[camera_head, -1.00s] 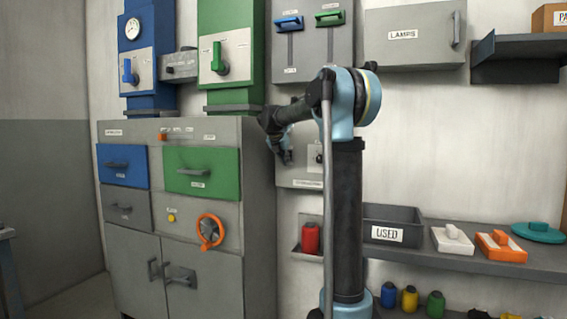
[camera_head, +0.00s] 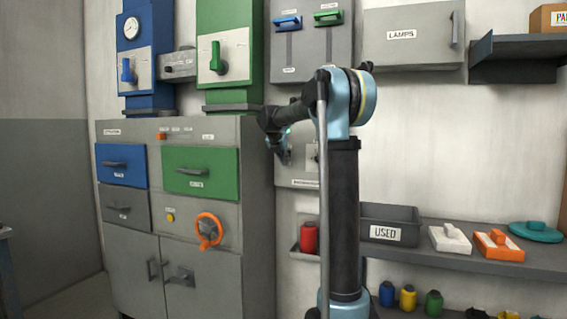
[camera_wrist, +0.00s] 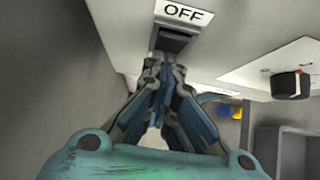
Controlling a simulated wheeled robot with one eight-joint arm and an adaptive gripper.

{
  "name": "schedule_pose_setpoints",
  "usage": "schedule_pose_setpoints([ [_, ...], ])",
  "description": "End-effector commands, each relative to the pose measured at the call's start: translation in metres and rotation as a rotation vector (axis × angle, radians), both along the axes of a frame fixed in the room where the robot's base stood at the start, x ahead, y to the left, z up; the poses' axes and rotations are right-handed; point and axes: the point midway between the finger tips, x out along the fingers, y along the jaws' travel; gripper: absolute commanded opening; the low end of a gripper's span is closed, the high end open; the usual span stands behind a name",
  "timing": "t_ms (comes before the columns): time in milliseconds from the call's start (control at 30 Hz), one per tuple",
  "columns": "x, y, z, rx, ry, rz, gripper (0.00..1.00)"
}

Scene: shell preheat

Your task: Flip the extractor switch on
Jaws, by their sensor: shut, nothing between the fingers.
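A dark switch (camera_wrist: 173,40) sits in a pale panel beside a white label reading OFF (camera_wrist: 183,13), near the top of the wrist view. I take it for the extractor switch, though no extractor label is readable there. My gripper (camera_wrist: 163,68) is shut and empty, with its fingertips right at the switch's near edge. I cannot tell whether they touch it. In the head view my gripper (camera_head: 284,158) is in front of the grey wall panel (camera_head: 291,176), right of the grey cabinet. My arm and gripper hide much of that panel, and the switch is not clear there.
A black knob with a red mark (camera_wrist: 291,85) stands on a plate at the right of the wrist view. The cabinet (camera_head: 259,190) is close left of my gripper. A red canister (camera_head: 309,238) stands below, and a USED bin (camera_head: 392,235) is on the shelf at right.

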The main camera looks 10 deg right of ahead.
Motion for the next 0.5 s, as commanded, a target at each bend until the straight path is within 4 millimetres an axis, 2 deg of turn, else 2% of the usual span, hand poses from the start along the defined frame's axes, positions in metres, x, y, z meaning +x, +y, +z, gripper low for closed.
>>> schedule_pose_setpoints([
  [233,0.005,-0.004,0.016,-0.009,-0.012,0.001,0.00],
  [500,0.001,-0.002,0.017,-0.008,-0.010,-0.001,0.00],
])
